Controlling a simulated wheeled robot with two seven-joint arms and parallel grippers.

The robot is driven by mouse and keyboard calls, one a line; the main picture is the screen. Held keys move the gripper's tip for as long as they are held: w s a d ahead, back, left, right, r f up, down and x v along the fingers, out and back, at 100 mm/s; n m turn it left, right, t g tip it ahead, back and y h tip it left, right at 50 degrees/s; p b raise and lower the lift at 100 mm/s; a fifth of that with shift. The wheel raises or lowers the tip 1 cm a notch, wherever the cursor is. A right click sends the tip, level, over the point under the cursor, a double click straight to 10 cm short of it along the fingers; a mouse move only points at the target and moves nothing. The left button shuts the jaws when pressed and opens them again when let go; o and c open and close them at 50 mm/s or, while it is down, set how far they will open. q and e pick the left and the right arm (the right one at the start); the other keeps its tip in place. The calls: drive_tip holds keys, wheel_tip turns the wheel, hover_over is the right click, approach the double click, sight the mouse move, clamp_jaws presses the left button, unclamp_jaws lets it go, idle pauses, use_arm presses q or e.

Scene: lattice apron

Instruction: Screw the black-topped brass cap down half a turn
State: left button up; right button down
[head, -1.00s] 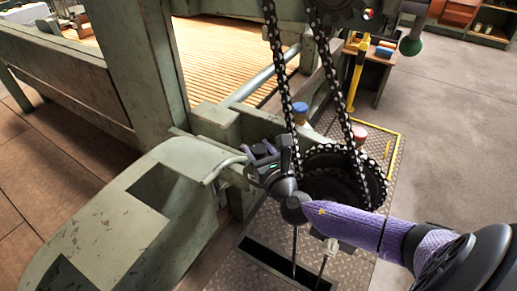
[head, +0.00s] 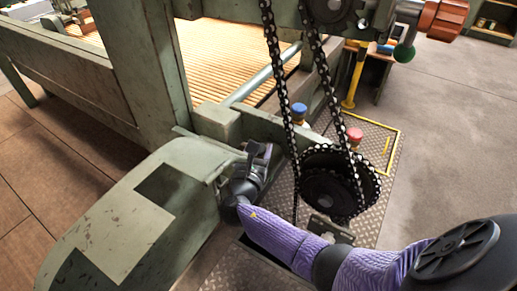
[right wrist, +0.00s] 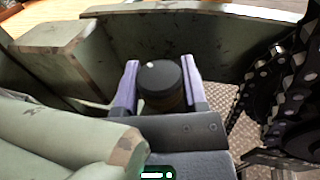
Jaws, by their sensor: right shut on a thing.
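The black-topped brass cap (right wrist: 161,84) stands upright beside the pale green machine frame in the right wrist view. Its round black top faces up and a strip of dull brass shows below it. The purple fingers of my right gripper (head: 258,152) stand on either side of the cap and are shut on it. The cap's lower end is hidden behind the gripper body. In the head view the cap is hard to make out among the dark gripper parts. My left gripper is in neither current view.
A chain (head: 320,80) runs down to a dark sprocket (head: 335,188) close to the right of my gripper. A rounded green guard (head: 110,215) lies left of it. Blue (head: 299,108) and red (head: 355,134) knobs stand behind. Open floor (head: 450,130) is at right.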

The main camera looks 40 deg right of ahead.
drive_tip(key=shift+m+g+h, duration=0.4)
drive_tip(key=shift+m+g, duration=0.1)
drive_tip(key=shift+g, duration=0.1)
drive_tip(key=shift+c, duration=0.7)
unclamp_jaws()
drive_tip(key=p+v, duration=0.3)
drive_tip(key=v, duration=0.7)
